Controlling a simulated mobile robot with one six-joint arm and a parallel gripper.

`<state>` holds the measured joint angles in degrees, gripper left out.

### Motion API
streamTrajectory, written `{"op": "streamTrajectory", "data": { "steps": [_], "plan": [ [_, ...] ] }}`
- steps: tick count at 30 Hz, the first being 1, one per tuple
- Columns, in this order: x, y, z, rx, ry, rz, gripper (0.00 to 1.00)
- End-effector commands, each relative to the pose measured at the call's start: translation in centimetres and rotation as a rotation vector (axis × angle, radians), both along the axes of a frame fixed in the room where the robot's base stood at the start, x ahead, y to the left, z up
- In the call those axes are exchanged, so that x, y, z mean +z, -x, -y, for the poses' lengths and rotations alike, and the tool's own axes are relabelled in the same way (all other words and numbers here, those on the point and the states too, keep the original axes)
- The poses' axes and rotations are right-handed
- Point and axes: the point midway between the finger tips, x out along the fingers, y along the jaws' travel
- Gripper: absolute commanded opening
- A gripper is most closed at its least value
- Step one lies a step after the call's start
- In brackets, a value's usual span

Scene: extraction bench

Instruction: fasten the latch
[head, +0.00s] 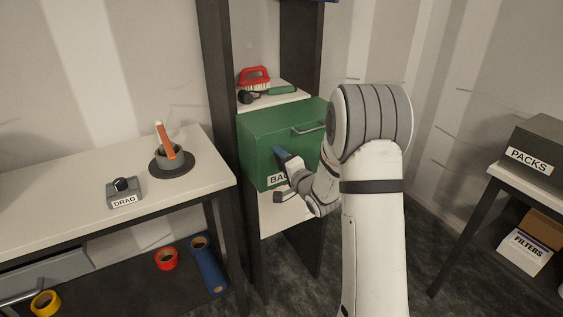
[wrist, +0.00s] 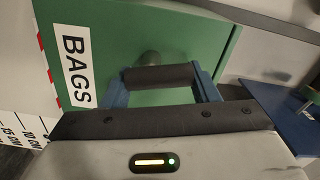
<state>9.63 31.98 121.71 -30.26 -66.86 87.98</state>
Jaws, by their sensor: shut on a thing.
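A green box front (head: 262,130), which also shows in the wrist view (wrist: 190,38), carries a white BAGS label (wrist: 77,55). My gripper (head: 281,175) is at its lower front and partly covers the label in the head view. In the wrist view, the blue fingers of my gripper (wrist: 160,88) are shut on a dark bar (wrist: 160,76), which looks like the latch's grip. A rounded green-grey knob (wrist: 150,58) sits just behind the bar on the green face. My gripper and arm hide the latch in the head view, and its exact position cannot be told.
A metal handle (head: 309,129) is on the upper green front. The left bench (head: 60,190) holds a DRAG box (head: 124,193) and an orange stick in a round holder (head: 170,163). A PACKS box (head: 535,150) stands right.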

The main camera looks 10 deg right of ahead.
Motion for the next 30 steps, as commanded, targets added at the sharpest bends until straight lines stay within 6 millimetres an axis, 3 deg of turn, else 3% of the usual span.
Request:
{"op": "streamTrajectory", "data": {
  "steps": [12, 30],
  "plan": [
    [-0.06, -0.14, 0.31, -0.001, -0.219, -0.068, 0.32],
    [-0.10, -0.15, 0.35, -0.002, -0.264, -0.083, 0.32]
  ]
}}
